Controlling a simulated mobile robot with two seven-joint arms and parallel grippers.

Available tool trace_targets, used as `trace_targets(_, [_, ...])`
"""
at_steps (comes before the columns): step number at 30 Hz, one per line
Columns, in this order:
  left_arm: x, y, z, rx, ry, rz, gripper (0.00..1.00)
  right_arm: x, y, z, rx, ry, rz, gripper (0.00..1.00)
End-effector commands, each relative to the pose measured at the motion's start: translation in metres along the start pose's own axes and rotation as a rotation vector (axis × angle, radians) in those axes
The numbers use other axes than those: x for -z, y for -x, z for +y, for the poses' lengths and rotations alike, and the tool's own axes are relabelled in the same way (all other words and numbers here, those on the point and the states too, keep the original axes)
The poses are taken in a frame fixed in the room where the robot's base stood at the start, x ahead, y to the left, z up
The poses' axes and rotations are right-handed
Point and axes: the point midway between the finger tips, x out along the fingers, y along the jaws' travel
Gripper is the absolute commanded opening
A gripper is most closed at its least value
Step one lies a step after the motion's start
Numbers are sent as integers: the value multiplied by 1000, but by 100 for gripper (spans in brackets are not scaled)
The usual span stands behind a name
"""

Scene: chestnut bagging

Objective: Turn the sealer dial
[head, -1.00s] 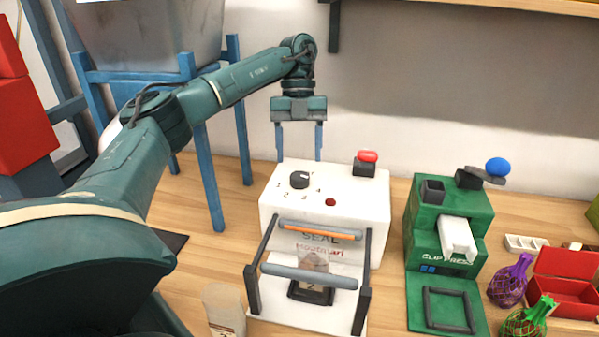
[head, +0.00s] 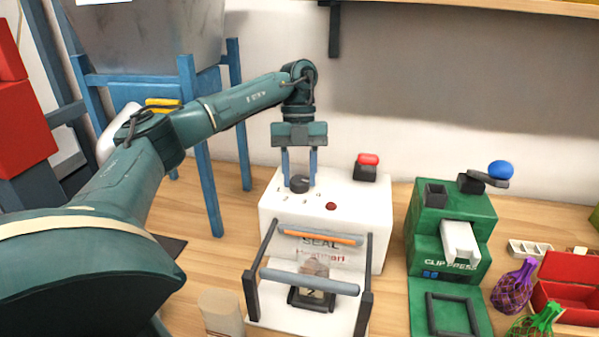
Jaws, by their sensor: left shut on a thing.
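The white sealer (head: 345,215) stands on the wooden table in the middle of the head view. Its black dial (head: 299,184) sits on the top face at the left, with printed numbers around it. My left gripper (head: 299,183) points straight down over the dial. Its two blue fingers are on either side of the dial and shut on it. The fingers partly cover the dial, so its pointer is hard to read. My right gripper is out of view.
A red-topped switch (head: 367,165) and a red button (head: 331,206) are on the sealer's top. The sealing bar frame (head: 310,281) is at its front, with a bag under it. The green clip press (head: 452,230) stands to the right. A jar (head: 221,312) is front left.

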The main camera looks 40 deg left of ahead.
Motion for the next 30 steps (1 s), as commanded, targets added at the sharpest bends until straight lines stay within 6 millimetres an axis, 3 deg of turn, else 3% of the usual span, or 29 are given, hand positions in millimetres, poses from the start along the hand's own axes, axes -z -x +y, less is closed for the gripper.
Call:
trace_targets(5, [0,0,0,-1,1,0,15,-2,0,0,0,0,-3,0])
trace_targets(16, [1,3,0,-29,-62,1,15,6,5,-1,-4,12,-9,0])
trace_targets(30, [2,4,-4,-175,-417,2,15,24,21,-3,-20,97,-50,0])
